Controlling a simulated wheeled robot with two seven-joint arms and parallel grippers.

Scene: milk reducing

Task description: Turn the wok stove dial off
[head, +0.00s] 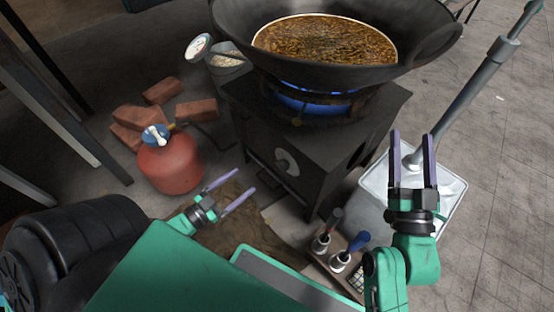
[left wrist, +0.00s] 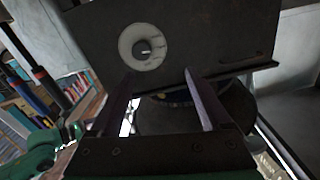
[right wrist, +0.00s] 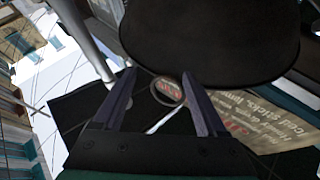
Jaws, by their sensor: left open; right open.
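The wok stove (head: 320,140) is a dark box with a blue flame (head: 305,102) burning on top under a large wok (head: 420,45) of brown liquid. Its dial (head: 287,162) is a round pale plate with a knob on the front face. My left gripper (head: 230,191) is open and empty, left of and below the dial, apart from it. In the left wrist view the dial (left wrist: 144,46) shows just beyond the fingers, above the left fingertip. My right gripper (head: 412,137) is open and empty, raised to the right of the stove. Its fingers (right wrist: 165,80) show nothing between them that they hold.
A red gas cylinder (head: 170,164) with a blue-topped valve and several bricks (head: 162,90) stand left of the stove. A white bin (head: 452,190) with a long-handled tool (head: 465,95) stands at right. A small bottle rack (head: 340,262) is in front.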

